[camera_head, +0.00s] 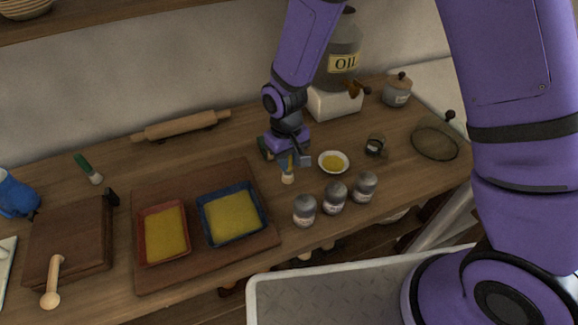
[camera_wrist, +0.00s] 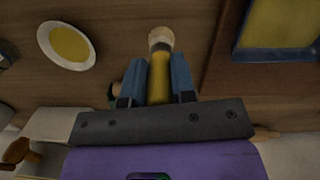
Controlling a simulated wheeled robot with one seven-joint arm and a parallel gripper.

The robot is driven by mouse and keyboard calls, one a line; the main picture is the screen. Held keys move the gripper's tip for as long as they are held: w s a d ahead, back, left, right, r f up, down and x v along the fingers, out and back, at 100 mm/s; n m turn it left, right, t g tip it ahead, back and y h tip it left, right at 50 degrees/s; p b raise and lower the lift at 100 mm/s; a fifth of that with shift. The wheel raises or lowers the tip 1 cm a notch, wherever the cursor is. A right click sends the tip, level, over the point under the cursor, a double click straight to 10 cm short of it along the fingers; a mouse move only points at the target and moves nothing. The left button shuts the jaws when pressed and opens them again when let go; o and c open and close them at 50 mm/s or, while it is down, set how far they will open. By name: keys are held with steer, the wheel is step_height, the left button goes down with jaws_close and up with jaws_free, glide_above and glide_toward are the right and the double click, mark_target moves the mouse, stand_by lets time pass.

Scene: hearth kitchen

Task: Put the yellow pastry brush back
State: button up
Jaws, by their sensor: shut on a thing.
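The yellow pastry brush (camera_wrist: 159,75) is between the two blue fingers of my gripper (camera_wrist: 158,80) in the wrist view, with its pale bristle end pointing away from the palm. My gripper is shut on its yellow handle. In the head view my gripper (camera_head: 288,160) is low over the counter, between the blue tray and the small white bowl, and the brush (camera_head: 288,176) shows below it with the bristles down. I cannot tell whether the bristles touch the counter.
A white bowl of yellow liquid (camera_head: 333,162) stands to the right, with several grey jars (camera_head: 334,197) in front. A blue tray (camera_head: 262,228) and a red tray (camera_head: 143,250) sit on a brown board (camera_head: 190,273). A green-handled brush (camera_head: 84,164) lies at the left. An oil dispenser (camera_head: 340,45) stands behind.

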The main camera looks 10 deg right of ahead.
steer(key=shift+f, duration=1.45)
steer(key=shift+f, duration=0.15)
steer(key=o, duration=0.9)
